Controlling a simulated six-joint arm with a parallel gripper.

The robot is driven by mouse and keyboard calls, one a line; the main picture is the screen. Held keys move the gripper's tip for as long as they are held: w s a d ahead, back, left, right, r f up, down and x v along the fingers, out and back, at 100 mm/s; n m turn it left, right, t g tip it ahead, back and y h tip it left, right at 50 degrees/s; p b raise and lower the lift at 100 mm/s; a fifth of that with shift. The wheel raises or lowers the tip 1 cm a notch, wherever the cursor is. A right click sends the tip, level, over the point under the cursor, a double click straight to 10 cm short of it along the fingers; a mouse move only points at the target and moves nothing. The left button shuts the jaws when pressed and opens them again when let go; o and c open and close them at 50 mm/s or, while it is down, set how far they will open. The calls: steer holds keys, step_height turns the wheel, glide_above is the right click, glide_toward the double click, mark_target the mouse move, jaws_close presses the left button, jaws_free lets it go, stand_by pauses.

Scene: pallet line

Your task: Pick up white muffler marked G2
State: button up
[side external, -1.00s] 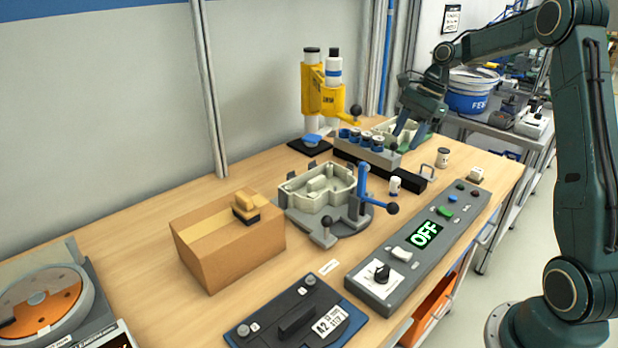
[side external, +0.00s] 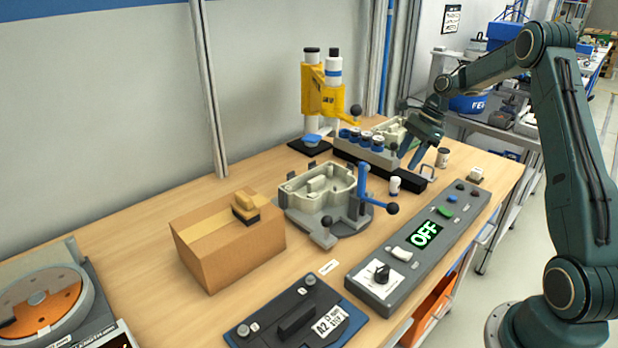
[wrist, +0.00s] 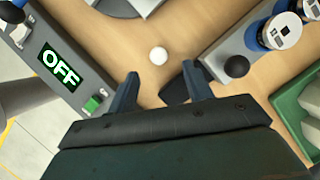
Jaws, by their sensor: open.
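A small white cylinder (side external: 395,185) with a dark band stands upright on the bench between the control panel and the rack. From above, its round white top shows in the wrist view (wrist: 158,55), just beyond the gap between my fingertips. I cannot read any G2 mark on it. My gripper (side external: 413,160) is open, angled downward over the bench beside the rack; its spread fingers (wrist: 160,78) show nothing between them.
The grey rack (side external: 366,153) holds several blue-and-white cylinders, with a black block at its near end. The control panel (side external: 400,262) reads OFF. A fixture with a blue clamp lever (side external: 363,183) stands left of the white cylinder.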

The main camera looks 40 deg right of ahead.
mark_target(397, 178)
steer(key=shift+x, duration=2.45)
steer(key=shift+s+x, duration=0.2)
steer(key=shift+x, duration=2.35)
steer(key=c, duration=1.1)
